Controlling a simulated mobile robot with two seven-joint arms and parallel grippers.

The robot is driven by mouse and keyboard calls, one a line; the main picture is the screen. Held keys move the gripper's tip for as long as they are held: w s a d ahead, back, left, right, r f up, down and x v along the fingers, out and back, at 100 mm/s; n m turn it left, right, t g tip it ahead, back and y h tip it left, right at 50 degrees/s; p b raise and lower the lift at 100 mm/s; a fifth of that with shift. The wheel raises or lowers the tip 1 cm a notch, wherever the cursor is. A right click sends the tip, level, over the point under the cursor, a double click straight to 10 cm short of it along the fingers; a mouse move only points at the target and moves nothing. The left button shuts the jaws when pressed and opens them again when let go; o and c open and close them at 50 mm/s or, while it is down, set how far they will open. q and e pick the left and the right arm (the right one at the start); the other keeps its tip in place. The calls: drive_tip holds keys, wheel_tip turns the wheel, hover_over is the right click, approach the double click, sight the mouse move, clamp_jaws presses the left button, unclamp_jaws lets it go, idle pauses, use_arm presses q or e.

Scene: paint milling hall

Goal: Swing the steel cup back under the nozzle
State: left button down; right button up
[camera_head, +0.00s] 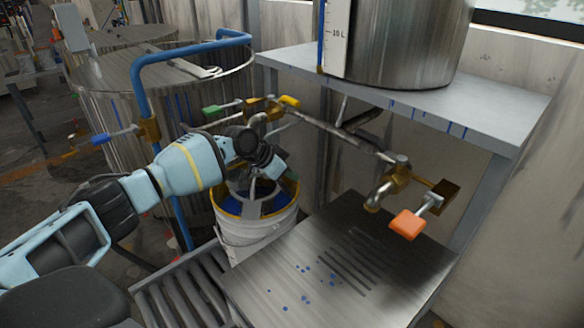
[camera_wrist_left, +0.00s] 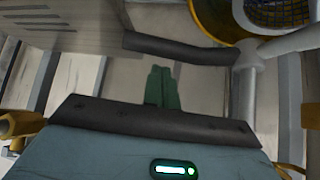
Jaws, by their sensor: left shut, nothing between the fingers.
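My left gripper (camera_head: 284,173) reaches over the white bucket (camera_head: 250,240) in the head view. In the left wrist view its dark green fingertips (camera_wrist_left: 162,88) are shut together with nothing between them. A grey metal piece (camera_head: 264,196), possibly the steel cup or its bracket, shows over the blue inside of the bucket, partly hidden by the gripper. In the wrist view a round grey rim with mesh inside (camera_wrist_left: 280,14) shows at the upper right; I cannot tell if it is the cup. A brass spout (camera_head: 374,203) hangs over the steel plate. My right gripper is out of view.
An orange-handled valve (camera_head: 407,224) sits over the slotted steel plate (camera_head: 350,290). A blue pipe (camera_head: 145,85) and a large steel drum (camera_head: 110,110) stand at left. A shelf (camera_head: 500,100) carries a steel tank (camera_head: 410,40). A roller track (camera_head: 180,295) lies in front.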

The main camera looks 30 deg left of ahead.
use_arm(q)
drive_tip(key=shift+s+a+f, duration=0.15)
drive_tip(key=shift+s+a, duration=0.4)
drive_tip(key=shift+s, duration=0.35)
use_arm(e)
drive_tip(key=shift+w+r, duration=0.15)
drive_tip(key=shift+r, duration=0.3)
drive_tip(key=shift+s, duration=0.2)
use_arm(q)
drive_tip(key=shift+s+f, duration=0.1)
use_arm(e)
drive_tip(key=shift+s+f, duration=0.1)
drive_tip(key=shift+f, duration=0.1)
